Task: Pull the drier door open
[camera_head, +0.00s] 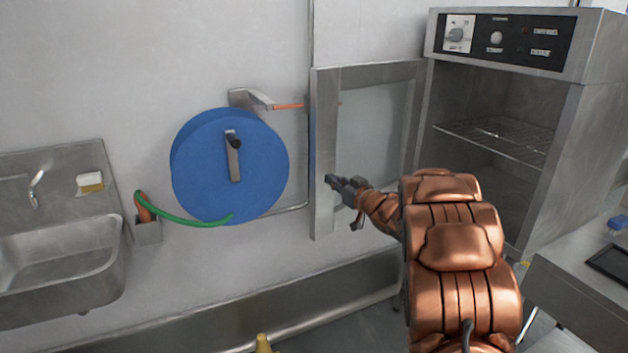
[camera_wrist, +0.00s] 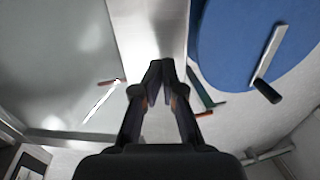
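The drier (camera_head: 590,130) stands at the right in the head view. Its door (camera_head: 325,130), a steel frame around a glass pane (camera_head: 375,125), is swung wide open to the left, close to the wall. The drier's inside and wire shelf (camera_head: 495,138) are exposed. My gripper (camera_head: 333,182) is in front of the door's outer frame strip. In the wrist view my gripper (camera_wrist: 160,70) has its fingertips together, with nothing seen between them, against the door's steel strip (camera_wrist: 150,30) behind. I cannot tell whether they touch the door. No door handle is clearly seen.
A blue hose reel (camera_head: 205,165) with a green hose (camera_head: 185,222) is on the wall left of the door. A steel sink (camera_head: 60,260) is at the far left. A table (camera_head: 570,285) is at the lower right. A yellow object (camera_head: 263,343) shows at the bottom edge.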

